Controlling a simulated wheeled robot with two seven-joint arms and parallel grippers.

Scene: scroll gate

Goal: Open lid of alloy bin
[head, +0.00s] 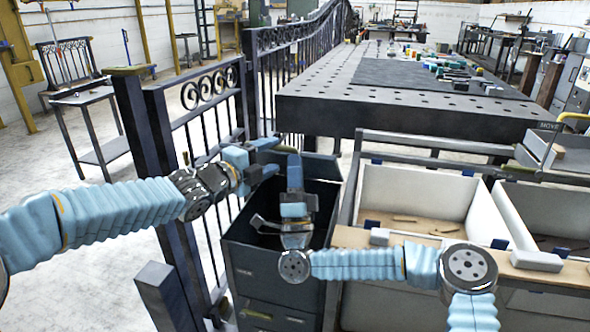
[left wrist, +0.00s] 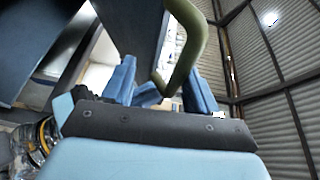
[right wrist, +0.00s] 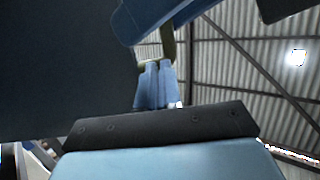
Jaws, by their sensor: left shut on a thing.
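The alloy bin (head: 262,262) is a dark grey box with a small label, standing at centre in the head view. Its top is uncovered and its dark inside shows. A dark panel, apparently the lid (head: 322,166), is raised at the bin's far side, with an olive handle (left wrist: 188,62) that shows as a loop in the left wrist view. My left gripper (head: 262,162) is shut on this handle, its fingers on either side of it. My right gripper (head: 294,165) points away over the bin; its fingers lie together with nothing seen between them. My arms hide part of the lid and handle.
A dark iron gate with scrolls (head: 208,98) and posts stands left of the bin. A perforated steel table (head: 400,122) is behind. White-walled crates (head: 412,188) stand close on the right. Grey floor is open at far left.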

